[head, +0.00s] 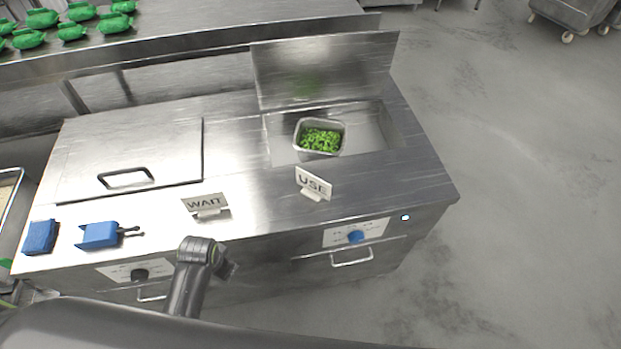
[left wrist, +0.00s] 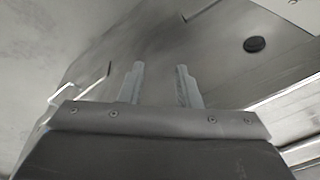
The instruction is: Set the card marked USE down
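The white card marked USE (head: 313,183) stands on the steel counter, in front of the open well with the tray of green pieces. It is slightly tilted in the picture, its foot appears to rest on the counter, and no gripper touches it. The card marked WAIT (head: 205,204) stands to its left, in front of the closed lid. My left gripper (left wrist: 160,82) shows in the left wrist view with its two fingers apart and nothing between them. Neither gripper's fingers can be made out in the head view. My right gripper is not seen.
A metal tray of green pieces (head: 320,138) sits in the open well (head: 372,137). A closed lid (head: 130,155) with a handle is at left. My dark arm link rises before the front edge. The counter's right end is clear.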

